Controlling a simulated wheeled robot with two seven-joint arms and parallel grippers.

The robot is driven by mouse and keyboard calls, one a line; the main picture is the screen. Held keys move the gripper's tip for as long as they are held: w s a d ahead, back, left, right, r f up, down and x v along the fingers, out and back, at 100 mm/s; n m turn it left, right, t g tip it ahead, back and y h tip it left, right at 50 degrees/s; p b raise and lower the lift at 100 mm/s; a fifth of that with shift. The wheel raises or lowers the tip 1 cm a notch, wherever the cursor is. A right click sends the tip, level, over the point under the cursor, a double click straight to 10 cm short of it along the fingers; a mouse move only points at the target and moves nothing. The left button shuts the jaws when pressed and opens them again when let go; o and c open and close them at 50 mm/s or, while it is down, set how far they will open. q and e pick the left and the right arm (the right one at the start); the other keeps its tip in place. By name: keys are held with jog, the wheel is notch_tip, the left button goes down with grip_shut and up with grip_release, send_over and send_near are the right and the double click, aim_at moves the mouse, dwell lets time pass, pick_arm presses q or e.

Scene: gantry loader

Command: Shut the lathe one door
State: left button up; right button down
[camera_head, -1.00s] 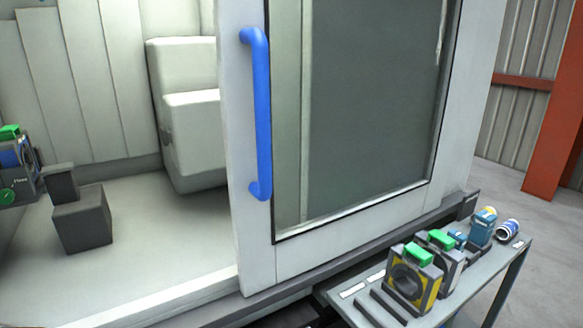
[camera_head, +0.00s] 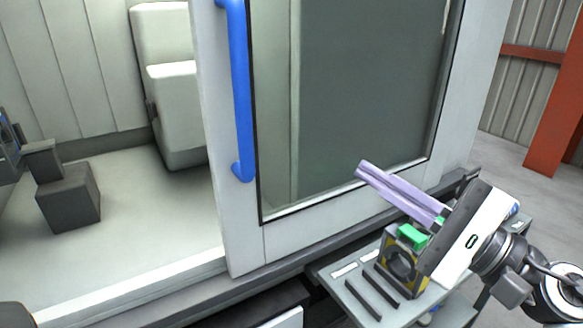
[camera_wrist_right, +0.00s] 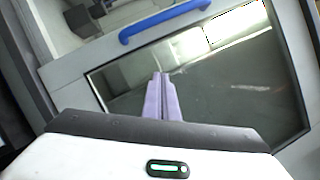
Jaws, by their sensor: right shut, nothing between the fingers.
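The lathe door (camera_head: 228,228) is a pale grey sliding panel with a large dark window (camera_head: 355,90). It stands open, with the lathe interior exposed to its left. A blue vertical handle (camera_head: 241,100) is fixed near its left edge; its top is cut off by the frame. My right gripper (camera_head: 362,170) is shut and empty, its lilac fingers in front of the lower window, right of and below the handle. In the right wrist view the fingers (camera_wrist_right: 160,80) point toward the window, and the handle (camera_wrist_right: 165,20) lies beyond them, apart. My left gripper is not in view.
A grey side table (camera_head: 345,290) stands below the door at the right, holding a yellow-and-grey block with a green top (camera_head: 400,262), partly behind my right gripper. Dark blocks (camera_head: 68,195) sit inside the lathe. An orange-red post (camera_head: 553,120) stands at the far right.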

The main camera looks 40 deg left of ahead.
jog(key=s+a+n+g+h+p, duration=0.1)
jog(key=s+a+n+p, duration=0.1)
jog(key=a, duration=0.4)
jog(key=s+a+n+g+h+p, duration=0.1)
jog(key=s+a+n+h+p, duration=0.1)
jog(key=s+a+n+p, duration=0.1)
jog(key=s+a+n, duration=0.1)
jog(key=a+n, duration=0.1)
jog(key=a, duration=0.1)
jog(key=shift+a+f+n, duration=0.25)
jog(key=shift+a+n, duration=0.1)
jog(key=shift+n, duration=0.05)
